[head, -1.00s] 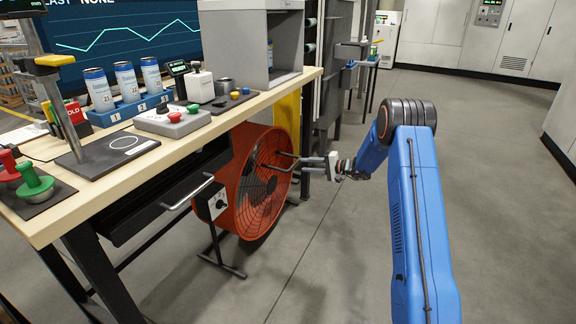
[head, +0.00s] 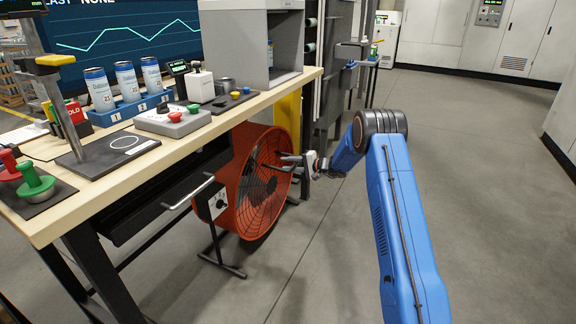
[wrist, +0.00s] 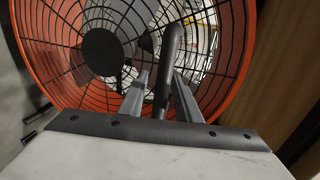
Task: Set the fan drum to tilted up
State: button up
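The orange fan drum (head: 246,176) stands on its dark floor stand beside the workbench, its black grille facing right. In the wrist view the drum's rim (wrist: 236,45) and grille fill the upper part. A dark bar handle (wrist: 168,65) sticks out from the grille side. My gripper (wrist: 161,75) has its two grey fingers apart, one on each side of the handle, with a gap seen at the left finger. In the head view my gripper (head: 296,160) is at the handle, and the exact contact is too small to tell.
A control box with a knob (head: 211,202) sits on the fan's near side. The workbench (head: 100,192) with its drawer handle (head: 188,192) is left of the fan. A dark rack (head: 340,75) stands behind. The floor to the right is clear.

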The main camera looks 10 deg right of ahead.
aim_at(271, 150)
grip_shut()
jog(key=w+a+r, duration=0.1)
jog(key=r, duration=0.1)
jog(key=w+a+r+g+h, duration=0.1)
jog(key=a+r, duration=0.1)
jog(key=w+a+r+h, duration=0.1)
jog(key=a+r, duration=0.1)
jog(key=r, duration=0.1)
jog(key=shift+w+g, duration=0.3)
jog(key=shift+w, duration=0.05)
grip_release()
jog(key=v, duration=1.7)
jog(key=shift+s, duration=0.2)
jog(key=shift+d, duration=0.15)
